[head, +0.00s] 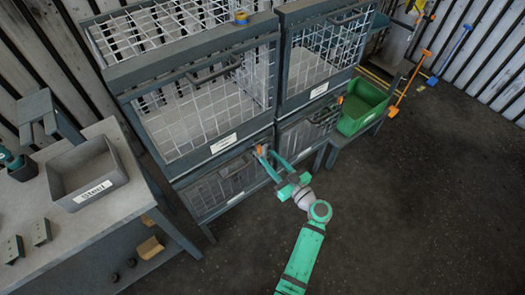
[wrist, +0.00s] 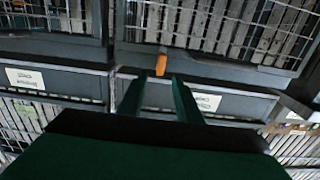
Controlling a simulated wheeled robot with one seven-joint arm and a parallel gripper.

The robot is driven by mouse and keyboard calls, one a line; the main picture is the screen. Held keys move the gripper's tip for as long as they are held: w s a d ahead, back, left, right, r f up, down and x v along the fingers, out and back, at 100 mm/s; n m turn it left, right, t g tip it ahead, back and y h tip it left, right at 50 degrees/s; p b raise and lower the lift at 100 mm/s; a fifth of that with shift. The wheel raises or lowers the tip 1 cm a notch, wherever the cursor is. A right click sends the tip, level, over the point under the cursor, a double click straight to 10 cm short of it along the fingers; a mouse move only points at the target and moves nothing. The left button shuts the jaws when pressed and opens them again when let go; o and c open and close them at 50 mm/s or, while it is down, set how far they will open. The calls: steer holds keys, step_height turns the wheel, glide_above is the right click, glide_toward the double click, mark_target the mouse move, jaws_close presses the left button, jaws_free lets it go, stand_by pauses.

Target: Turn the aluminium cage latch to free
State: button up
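An orange latch handle (head: 259,150) is at the front of the wire cages, near the post between the left and right columns. It also shows in the wrist view (wrist: 161,63), hanging roughly upright just beyond my fingertips. My gripper (head: 269,157) reaches up to it from the lower right. In the wrist view my gripper (wrist: 157,80) has its two green fingers apart, one on each side of the handle's line. I cannot tell whether either finger touches it. The cage labels (head: 223,143) are too small to read, so I cannot tell which cage is aluminium.
A grey table (head: 110,215) at the left bears a grey bin (head: 88,175). A green bin (head: 362,106) stands right of the cages, with a small orange piece (head: 340,99) near it. Orange and blue long-handled tools lean at the back right. The dark floor (head: 430,200) at right is clear.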

mark_target(261, 149)
steer(key=shift+x, duration=2.75)
jaws_close()
